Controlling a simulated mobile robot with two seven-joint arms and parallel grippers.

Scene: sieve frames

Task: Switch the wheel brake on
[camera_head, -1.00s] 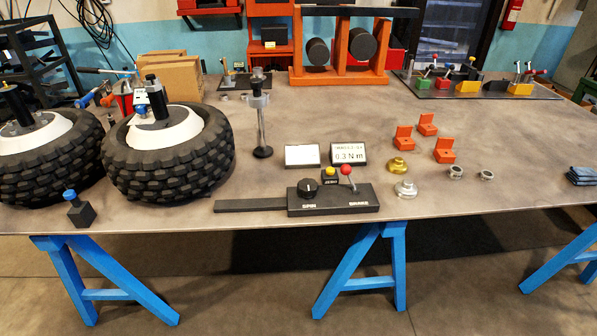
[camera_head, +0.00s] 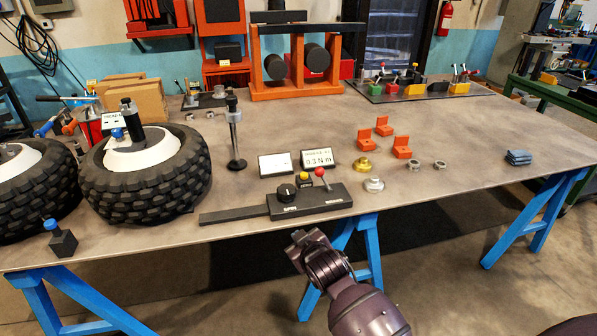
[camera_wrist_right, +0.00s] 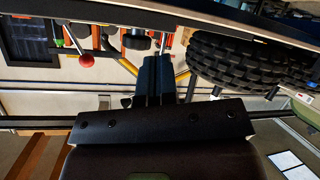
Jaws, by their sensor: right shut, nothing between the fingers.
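The black control box (camera_head: 312,204) lies near the front edge of the table. It carries a black spin knob (camera_head: 286,193) at left, a yellow button (camera_head: 304,178) and, at right, the brake lever with a red ball (camera_head: 320,172). The lever stands up, leaning slightly left in the head view. The red ball also shows upper left in the right wrist view (camera_wrist_right: 86,61). My right gripper (camera_head: 299,236) is in front of and below the box, apart from it. Its dark fingers (camera_wrist_right: 158,68) are shut and empty. My left gripper is out of view.
A display (camera_head: 317,158) and blank plate (camera_head: 275,165) sit behind the box. Gold and silver round parts (camera_head: 373,184) lie close to its right. The table's front edge lies between my right gripper and the box.

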